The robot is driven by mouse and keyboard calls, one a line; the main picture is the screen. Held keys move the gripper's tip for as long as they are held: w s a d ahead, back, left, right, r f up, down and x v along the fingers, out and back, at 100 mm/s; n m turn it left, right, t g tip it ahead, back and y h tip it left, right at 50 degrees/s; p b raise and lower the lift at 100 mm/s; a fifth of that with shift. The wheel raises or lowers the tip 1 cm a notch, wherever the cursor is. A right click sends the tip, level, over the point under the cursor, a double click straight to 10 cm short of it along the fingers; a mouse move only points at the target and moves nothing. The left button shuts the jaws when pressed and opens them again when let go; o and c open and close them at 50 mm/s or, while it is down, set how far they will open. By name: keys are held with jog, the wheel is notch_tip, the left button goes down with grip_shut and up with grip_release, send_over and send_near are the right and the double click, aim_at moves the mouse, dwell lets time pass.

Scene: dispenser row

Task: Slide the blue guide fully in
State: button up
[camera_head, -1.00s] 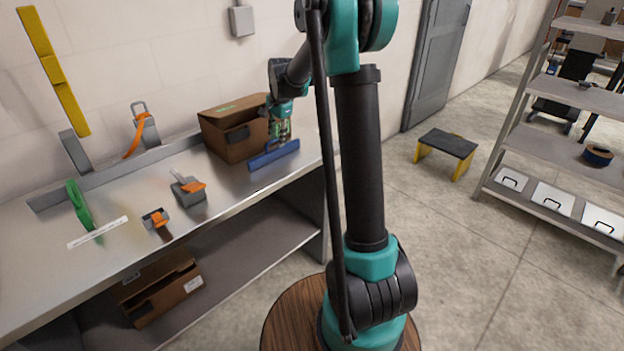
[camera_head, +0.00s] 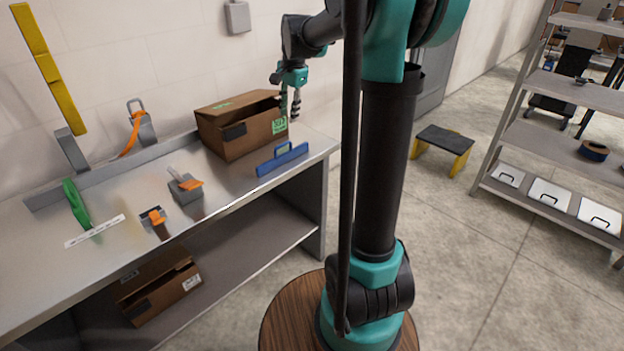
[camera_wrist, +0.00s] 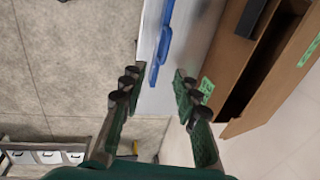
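The blue guide (camera_head: 282,161), a long bar with a raised handle, lies on the metal bench top near its right end, in front of the cardboard box. Its far end points to the bench's right edge. It also shows in the wrist view (camera_wrist: 164,38) beyond the fingers. My gripper (camera_head: 290,106) is raised above the bench, in front of the box and behind the guide in the picture. I cannot tell any slot that the guide fits.
The open cardboard box (camera_head: 255,139) stands close behind the guide. A grey block with an orange part (camera_head: 186,188), a small orange-topped piece (camera_head: 155,221) and a green piece (camera_head: 77,204) stand to the left. A yellow bar (camera_head: 48,65) leans up by the wall.

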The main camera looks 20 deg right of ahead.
notch_tip(320, 180, up, 5)
jog(key=s+d+f+n+t, duration=0.1)
jog(key=s+f+n, duration=0.7)
jog(key=s+f, duration=0.9)
jog(key=s+d, duration=0.1)
jog(key=s, duration=0.1)
jog(key=shift+s+d+f+n+t+h, duration=0.15)
jog(key=shift+s+f+n+t+h, duration=0.1)
jog(key=shift+s+n+t+h, duration=0.05)
notch_tip(320, 180, up, 18)
jog(key=m+g, duration=0.2)
jog(key=m, duration=0.7)
send_over(284, 145)
jog(key=s+d, duration=0.2)
jog(key=s, duration=0.1)
jog(key=w+f, duration=0.1)
jog(key=f, duration=0.4)
jog(key=w+a+f, duration=0.1)
jog(key=f, duration=0.5)
jog(key=w+a+f, duration=0.1)
jog(key=f, duration=0.5)
jog(key=shift+f, duration=0.1)
jog(key=shift+c, duration=0.4)
grip_shut()
